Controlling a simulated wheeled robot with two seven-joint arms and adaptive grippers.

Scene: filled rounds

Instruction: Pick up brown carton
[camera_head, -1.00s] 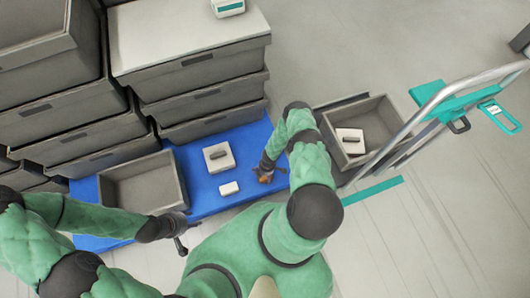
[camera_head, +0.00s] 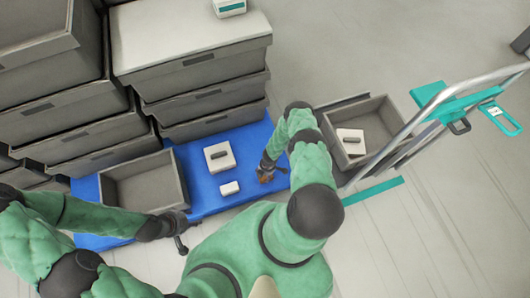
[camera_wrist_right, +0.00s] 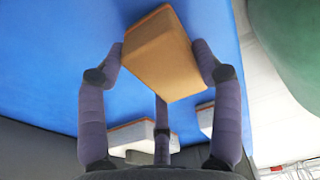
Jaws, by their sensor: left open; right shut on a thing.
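The brown carton (camera_wrist_right: 160,55) is between the fingers of my right gripper (camera_wrist_right: 160,70) in the right wrist view, over the blue surface. My right gripper is shut on it, with fingers against its sides. In the head view my right gripper (camera_head: 268,172) is above the blue table (camera_head: 210,195), right of the small white box, and the carton shows only as a small brown patch partly hidden by the gripper. I cannot tell whether the carton is clear of the table. My left gripper (camera_head: 182,232) is open and empty near the front edge of the blue table.
A grey open bin (camera_head: 182,190) stands on the blue table's left. A white box with a grey top piece (camera_head: 219,157) and a small white box (camera_head: 229,188) lie mid-table. A grey crate (camera_head: 384,112) holding a white box (camera_head: 350,141) sits by a cart. Stacked grey bins (camera_head: 200,75) stand behind.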

